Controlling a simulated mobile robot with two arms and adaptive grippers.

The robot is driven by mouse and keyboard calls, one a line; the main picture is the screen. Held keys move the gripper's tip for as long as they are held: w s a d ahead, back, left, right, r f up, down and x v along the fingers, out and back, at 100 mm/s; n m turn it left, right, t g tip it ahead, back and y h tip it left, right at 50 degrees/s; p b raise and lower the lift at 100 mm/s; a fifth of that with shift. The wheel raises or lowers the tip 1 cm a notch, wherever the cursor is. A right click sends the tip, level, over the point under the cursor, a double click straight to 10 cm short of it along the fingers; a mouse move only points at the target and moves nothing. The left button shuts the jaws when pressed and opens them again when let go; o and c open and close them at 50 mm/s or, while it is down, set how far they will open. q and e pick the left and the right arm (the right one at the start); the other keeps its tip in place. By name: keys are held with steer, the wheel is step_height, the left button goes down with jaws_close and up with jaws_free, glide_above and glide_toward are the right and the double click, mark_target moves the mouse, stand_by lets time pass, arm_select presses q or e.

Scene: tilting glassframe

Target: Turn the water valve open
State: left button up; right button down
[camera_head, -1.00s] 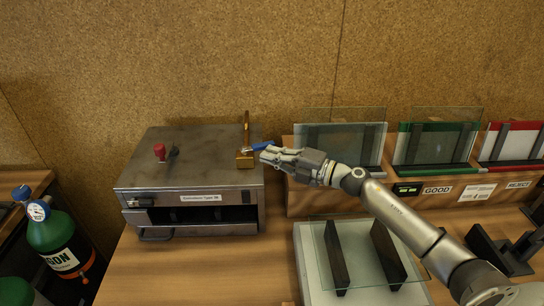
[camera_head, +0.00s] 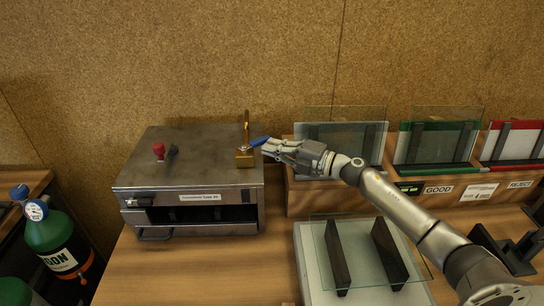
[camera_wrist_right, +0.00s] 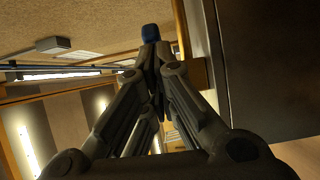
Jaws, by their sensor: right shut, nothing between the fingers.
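The water valve is a brass block (camera_head: 245,158) with a blue handle (camera_head: 259,141) and a thin brass pipe (camera_head: 246,122) rising behind it. It sits at the back right of the top of a grey metal box. My right gripper (camera_head: 268,148) is shut and empty. Its fingertips are at the right end of the blue handle, close to it or touching; I cannot tell which. In the right wrist view the blue handle (camera_wrist_right: 149,31) shows just beyond the closed fingertips (camera_wrist_right: 152,52). My left gripper is not in view.
The metal box (camera_head: 150,185) carries a red knob (camera_head: 158,150). Glass panes stand in wooden racks (camera_head: 320,195) at the right. A glass pane (camera_head: 362,250) lies on black supports in front. A green gas bottle (camera_head: 50,232) stands at the lower left.

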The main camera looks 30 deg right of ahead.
steer(key=shift+w+d, duration=0.1)
steer(key=shift+w, duration=0.25)
stand_by(0.5)
